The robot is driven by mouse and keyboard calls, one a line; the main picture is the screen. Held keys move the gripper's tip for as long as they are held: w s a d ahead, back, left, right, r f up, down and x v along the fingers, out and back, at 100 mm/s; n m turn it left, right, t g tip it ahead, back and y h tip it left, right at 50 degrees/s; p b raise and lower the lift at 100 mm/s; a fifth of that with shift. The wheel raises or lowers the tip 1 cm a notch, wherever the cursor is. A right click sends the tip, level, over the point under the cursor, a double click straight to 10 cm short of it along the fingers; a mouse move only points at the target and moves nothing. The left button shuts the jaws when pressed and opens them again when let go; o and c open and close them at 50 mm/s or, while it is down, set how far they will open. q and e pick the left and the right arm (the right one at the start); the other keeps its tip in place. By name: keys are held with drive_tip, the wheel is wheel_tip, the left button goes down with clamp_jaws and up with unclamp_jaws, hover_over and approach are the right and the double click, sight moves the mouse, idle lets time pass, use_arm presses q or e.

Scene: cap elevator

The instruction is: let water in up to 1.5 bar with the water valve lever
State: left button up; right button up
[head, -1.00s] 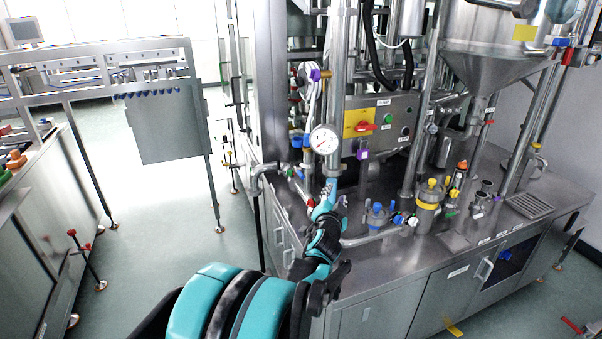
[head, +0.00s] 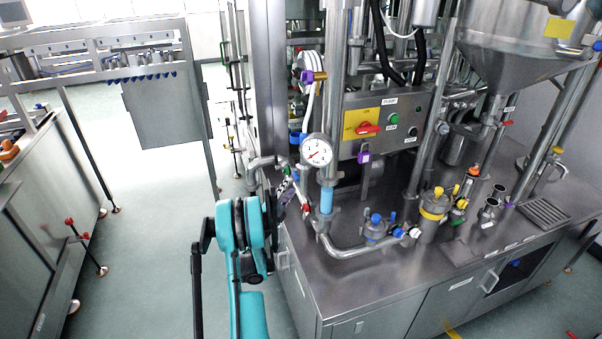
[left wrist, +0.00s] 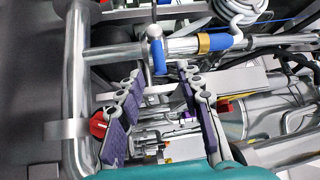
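The round white pressure gauge (head: 317,150) is on the vertical steel pipe, above a light-blue pipe section (head: 326,200). Its needle slants to the lower left; the numbers are too small to read. My left gripper (head: 284,194) is low beside this pipe, on its left, next to the small valves at the cabinet corner. In the left wrist view my left gripper (left wrist: 160,108) is open, with nothing between its purple pads. A blue lever (left wrist: 159,56) sits on the steel pipe just beyond the fingertips, apparently untouched. I cannot tell for sure whether it is the water valve lever.
A red handle (left wrist: 98,124) shows beside the left finger in the wrist view. A control panel (head: 385,122) with a red switch and the blue-topped valve (head: 376,226) are on the right. Open floor (head: 150,240) lies left of the steel cabinet.

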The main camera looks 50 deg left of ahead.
sight(297, 176)
use_arm(q)
drive_tip(key=x, duration=0.5)
drive_tip(key=shift+w+a+f+b, duration=0.15)
drive_tip(key=shift+w+b, duration=0.15)
drive_tip(key=shift+w, duration=0.05)
drive_tip(key=shift+w+a+r, duration=0.2)
drive_tip(key=shift+w, duration=0.3)
clamp_jaws()
